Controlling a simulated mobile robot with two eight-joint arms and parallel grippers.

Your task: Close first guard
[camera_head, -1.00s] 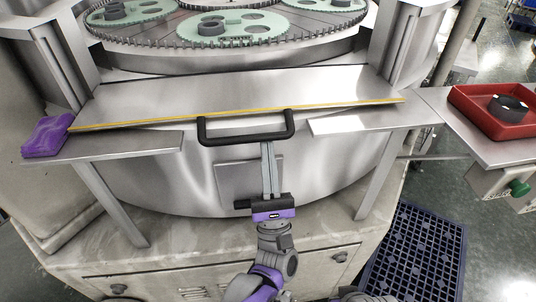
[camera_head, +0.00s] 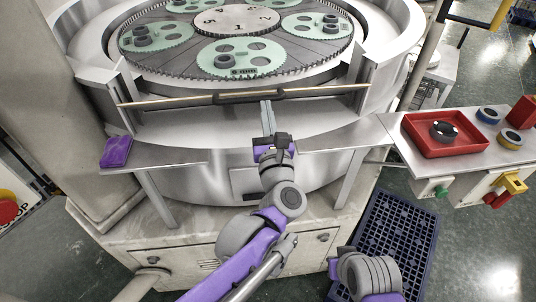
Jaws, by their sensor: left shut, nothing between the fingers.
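The first guard (camera_head: 175,102) is a metal panel with a yellowish edge, spanning the front opening of the round lapping machine. It is seen nearly edge-on, between the two upright side posts. Its dark bar handle (camera_head: 232,98) is at the middle of that edge. My left gripper (camera_head: 267,104) is shut and empty. Its long thin fingers point up to the right part of the handle; I cannot tell whether they touch it. My right gripper is out of view; only part of my right arm shows at the bottom right.
The lapping plate (camera_head: 237,20) with green carriers lies behind the guard. A purple cloth (camera_head: 116,152) lies on the left ledge. At the right, a side table (camera_head: 400,128) holds a red tray (camera_head: 411,140) with a dark ring. A blue grid mat (camera_head: 400,232) lies on the floor.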

